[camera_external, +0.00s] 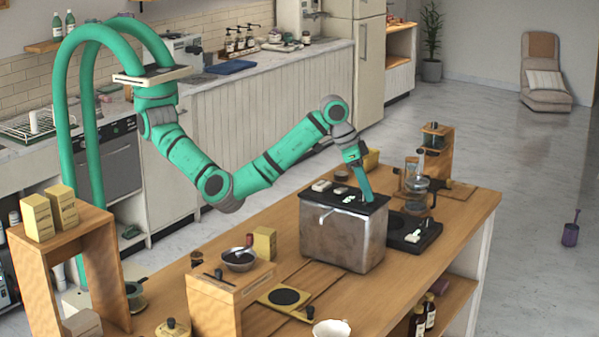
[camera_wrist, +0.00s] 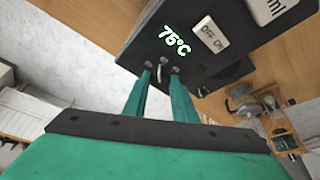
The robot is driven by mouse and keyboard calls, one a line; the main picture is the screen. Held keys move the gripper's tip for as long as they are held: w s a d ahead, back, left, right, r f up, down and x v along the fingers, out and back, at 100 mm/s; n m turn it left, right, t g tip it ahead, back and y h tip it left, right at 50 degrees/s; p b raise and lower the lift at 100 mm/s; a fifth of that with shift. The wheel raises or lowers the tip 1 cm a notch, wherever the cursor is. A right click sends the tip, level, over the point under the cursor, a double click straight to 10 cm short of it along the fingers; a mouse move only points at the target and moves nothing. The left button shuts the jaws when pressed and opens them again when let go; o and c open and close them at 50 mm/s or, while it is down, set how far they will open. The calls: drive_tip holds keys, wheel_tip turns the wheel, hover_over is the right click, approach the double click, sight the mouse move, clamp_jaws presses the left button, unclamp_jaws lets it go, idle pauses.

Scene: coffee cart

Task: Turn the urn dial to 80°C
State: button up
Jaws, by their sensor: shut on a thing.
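The urn (camera_external: 342,234) is a brushed metal box with a black top panel (camera_external: 334,198), standing on the wooden cart. My gripper (camera_external: 366,196) reaches down to the right part of that panel. In the wrist view my gripper (camera_wrist: 161,72) has its two green fingers shut on the small urn dial (camera_wrist: 159,73), whose pale pointer shows between them. A white OFF/ON switch (camera_wrist: 210,36) sits next to the display. Most of the dial is hidden by the fingers.
A white block marked ml (camera_wrist: 268,8) lies past the switch. A black scale (camera_external: 413,232) and a glass carafe (camera_external: 416,192) stand right of the urn.

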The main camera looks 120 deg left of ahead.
drive_tip(key=shift+a+m+t+h, duration=0.1)
drive_tip(key=shift+m+t+h, duration=0.25)
drive_tip(key=shift+m, duration=0.95)
drive_tip(key=o, duration=1)
drive_tip(key=shift+o, duration=0.2)
drive_tip(key=v, duration=1.1)
drive_tip(key=shift+w+a, duration=0.1)
